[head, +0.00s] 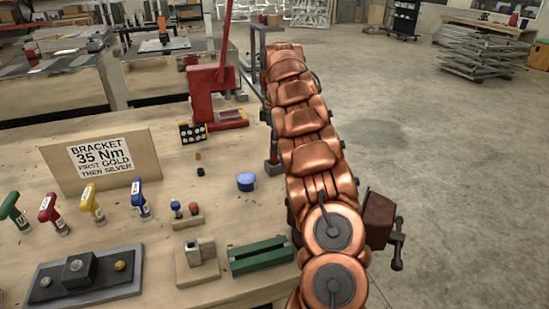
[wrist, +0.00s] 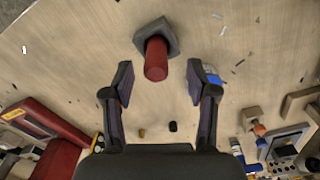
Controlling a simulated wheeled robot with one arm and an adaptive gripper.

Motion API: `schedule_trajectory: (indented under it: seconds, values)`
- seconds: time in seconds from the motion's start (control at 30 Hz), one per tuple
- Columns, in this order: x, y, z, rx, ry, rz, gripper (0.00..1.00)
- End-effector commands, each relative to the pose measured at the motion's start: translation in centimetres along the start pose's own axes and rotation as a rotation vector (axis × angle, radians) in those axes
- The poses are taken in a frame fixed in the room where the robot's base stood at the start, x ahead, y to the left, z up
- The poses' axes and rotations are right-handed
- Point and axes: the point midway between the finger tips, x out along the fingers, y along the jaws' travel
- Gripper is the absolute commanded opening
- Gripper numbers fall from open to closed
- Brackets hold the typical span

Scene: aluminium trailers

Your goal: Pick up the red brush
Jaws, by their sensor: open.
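The red brush (wrist: 156,58) has a red cylindrical handle and a dark grey squarish base (wrist: 151,35). It stands on the wooden bench in the wrist view, seen from above. In the head view, the red brush (head: 273,152) shows partly, at the left edge of my copper arm. My gripper (wrist: 160,83) is open, with one finger on each side below the brush in the wrist view. The handle's near end appears between the fingertips, with clear gaps on both sides. I cannot tell how far above it the fingers are. My gripper is hidden by the arm in the head view.
A red press (head: 205,95) stands left of the brush. A blue round tub (head: 246,181) is close by, partly behind the right finger in the wrist view. A green block (head: 258,255), a vise (head: 378,222) and a sign board (head: 100,160) are also on the bench.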

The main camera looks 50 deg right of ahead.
Motion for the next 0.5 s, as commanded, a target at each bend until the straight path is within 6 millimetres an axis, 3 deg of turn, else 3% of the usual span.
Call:
schedule_trajectory:
  seconds: [0.3, 0.5]
  values:
    - [3.6, 0.3, -0.2, 0.001, -0.003, -0.006, 0.58]
    - [4.8, 0.4, -0.2, 0.002, -0.001, -0.002, 0.58]
